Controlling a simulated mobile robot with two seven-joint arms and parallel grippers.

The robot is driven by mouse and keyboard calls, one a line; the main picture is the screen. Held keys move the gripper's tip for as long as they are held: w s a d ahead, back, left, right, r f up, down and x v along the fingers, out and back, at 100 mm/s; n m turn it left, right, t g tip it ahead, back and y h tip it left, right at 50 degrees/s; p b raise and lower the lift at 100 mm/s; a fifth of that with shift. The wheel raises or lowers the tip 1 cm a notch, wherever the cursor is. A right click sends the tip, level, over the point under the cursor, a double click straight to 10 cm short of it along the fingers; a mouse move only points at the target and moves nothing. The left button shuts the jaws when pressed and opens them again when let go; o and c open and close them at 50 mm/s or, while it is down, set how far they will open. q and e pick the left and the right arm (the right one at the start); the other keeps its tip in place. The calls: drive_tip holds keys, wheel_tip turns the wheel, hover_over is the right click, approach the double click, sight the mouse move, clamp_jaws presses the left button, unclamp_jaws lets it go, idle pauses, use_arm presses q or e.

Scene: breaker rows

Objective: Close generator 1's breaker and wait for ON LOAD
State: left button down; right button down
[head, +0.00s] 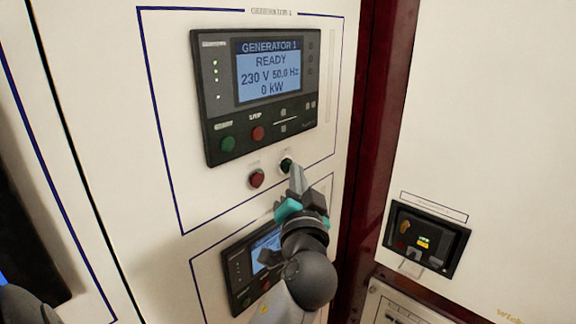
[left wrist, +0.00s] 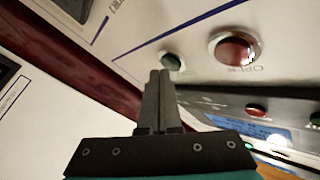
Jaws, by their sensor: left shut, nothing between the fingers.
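The generator 1 controller (head: 214,125) is on the upper panel in the head view. Its screen (head: 268,70) reads GENERATOR 1, READY, 230 V 50.0 Hz, 0 kW. Below it are a red button (head: 257,179) on the left and a dark green button (head: 285,164) on the right. In the left wrist view the red button (left wrist: 235,49) and the green button (left wrist: 171,62) both show. My left gripper (head: 294,170) is shut and empty, its tips (left wrist: 160,73) right at the green button. I cannot tell whether they touch it. My right gripper is not in view.
A second controller (head: 236,280) sits lower on the panel, partly hidden behind my left arm. A dark red post (head: 376,130) stands right of the panel. Beyond it a pale cabinet (head: 480,120) carries a small black device (head: 425,238). Green and red buttons (head: 258,133) are on the upper controller.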

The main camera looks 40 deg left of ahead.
use_arm(q)
drive_tip(key=shift+a, duration=0.4)
idle(0.5)
drive_tip(key=shift+d, duration=0.85)
drive_tip(key=d, duration=0.1)
drive_tip(key=d+b, duration=0.1)
drive_tip(key=d, duration=0.3)
drive_tip(key=shift+s+b, duration=0.25)
drive_tip(key=shift+b, duration=0.05)
idle(0.8)
